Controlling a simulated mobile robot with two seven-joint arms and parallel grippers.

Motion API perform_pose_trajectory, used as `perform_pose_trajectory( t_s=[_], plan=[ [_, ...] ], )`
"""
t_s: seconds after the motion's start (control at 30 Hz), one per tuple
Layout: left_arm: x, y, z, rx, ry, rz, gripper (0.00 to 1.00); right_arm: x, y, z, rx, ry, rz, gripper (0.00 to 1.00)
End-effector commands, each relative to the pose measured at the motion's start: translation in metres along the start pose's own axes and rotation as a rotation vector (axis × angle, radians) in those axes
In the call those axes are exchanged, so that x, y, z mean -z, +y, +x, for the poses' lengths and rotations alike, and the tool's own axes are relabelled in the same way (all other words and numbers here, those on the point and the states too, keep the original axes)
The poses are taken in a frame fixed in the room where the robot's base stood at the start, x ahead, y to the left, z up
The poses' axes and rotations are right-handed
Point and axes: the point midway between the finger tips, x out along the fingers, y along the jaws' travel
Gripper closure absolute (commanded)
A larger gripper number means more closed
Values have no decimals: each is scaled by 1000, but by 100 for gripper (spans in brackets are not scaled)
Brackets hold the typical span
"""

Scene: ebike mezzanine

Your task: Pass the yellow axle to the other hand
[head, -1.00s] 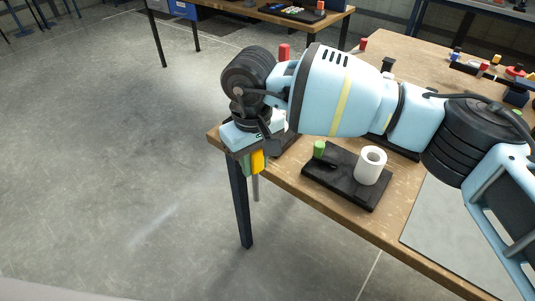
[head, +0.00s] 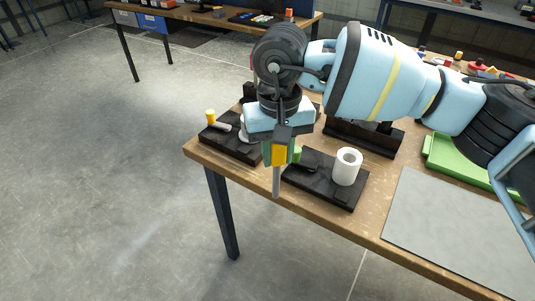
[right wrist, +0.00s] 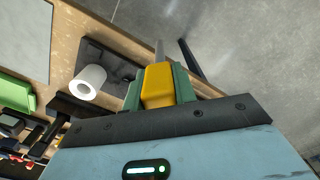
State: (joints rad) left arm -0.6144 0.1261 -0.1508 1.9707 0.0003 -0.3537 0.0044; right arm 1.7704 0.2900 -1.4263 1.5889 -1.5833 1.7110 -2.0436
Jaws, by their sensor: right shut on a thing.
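My right gripper (head: 280,150) is shut on the yellow axle (head: 279,156), a yellow block with a thin grey shaft pointing down. The axle hangs in front of the table's near edge. In the right wrist view the yellow block (right wrist: 158,86) sits between the green fingers (right wrist: 158,95), with its grey shaft beyond it. My left gripper is in neither view.
On the wooden table (head: 385,170), a black tray (head: 325,187) holds a white roll (head: 347,167). Another black tray (head: 235,148) at the left corner carries a yellow-topped part (head: 211,117). A grey mat (head: 445,225) lies to the right. Floor left of the table is clear.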

Motion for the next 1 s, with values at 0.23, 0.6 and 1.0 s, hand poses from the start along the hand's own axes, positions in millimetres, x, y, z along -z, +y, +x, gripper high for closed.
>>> perform_pose_trajectory(
  t_s=[0.23,0.6,1.0],
  plan=[
    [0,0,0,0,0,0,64,-10,6,0,1,1,-104,99],
    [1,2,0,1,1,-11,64,-41,23,0,0,1,-449,99],
    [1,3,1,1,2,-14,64,-43,22,3,1,0,-528,99]
  ],
)
